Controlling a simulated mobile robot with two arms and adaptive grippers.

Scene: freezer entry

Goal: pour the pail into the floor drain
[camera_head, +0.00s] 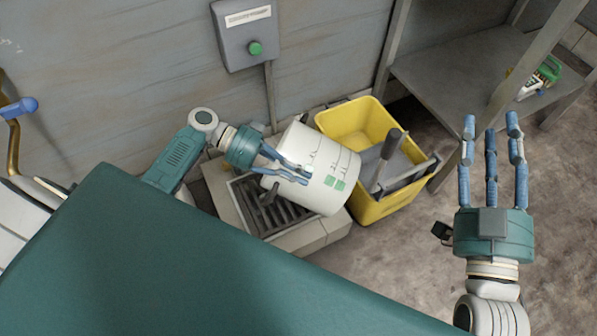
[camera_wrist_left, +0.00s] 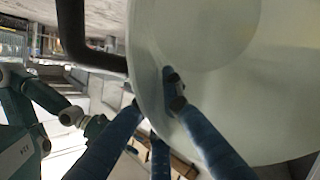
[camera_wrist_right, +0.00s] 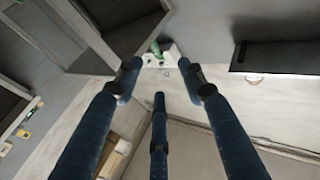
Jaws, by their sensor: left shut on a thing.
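A white pail (camera_head: 322,168) with marks and green squares on its side is in the middle of the head view. It is tilted, held over the floor drain. The floor drain (camera_head: 262,222) is a dark slotted grate in a pale raised block, partly hidden under the pail. My left gripper (camera_head: 300,173) is shut on the pail, its blue fingers at the pail's side. In the left wrist view the pail (camera_wrist_left: 205,50) fills the right side, with fingers against it. Its contents cannot be told. My right gripper (camera_head: 490,135) is open and empty, off to the right with fingers spread.
A yellow mop bucket (camera_head: 372,205) with a grey wringer stands right beside the pail. A wall box with a green button (camera_head: 255,48) is above. A grey shelf (camera_head: 450,75) with a green-handled item (camera_head: 541,78) is at upper right.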

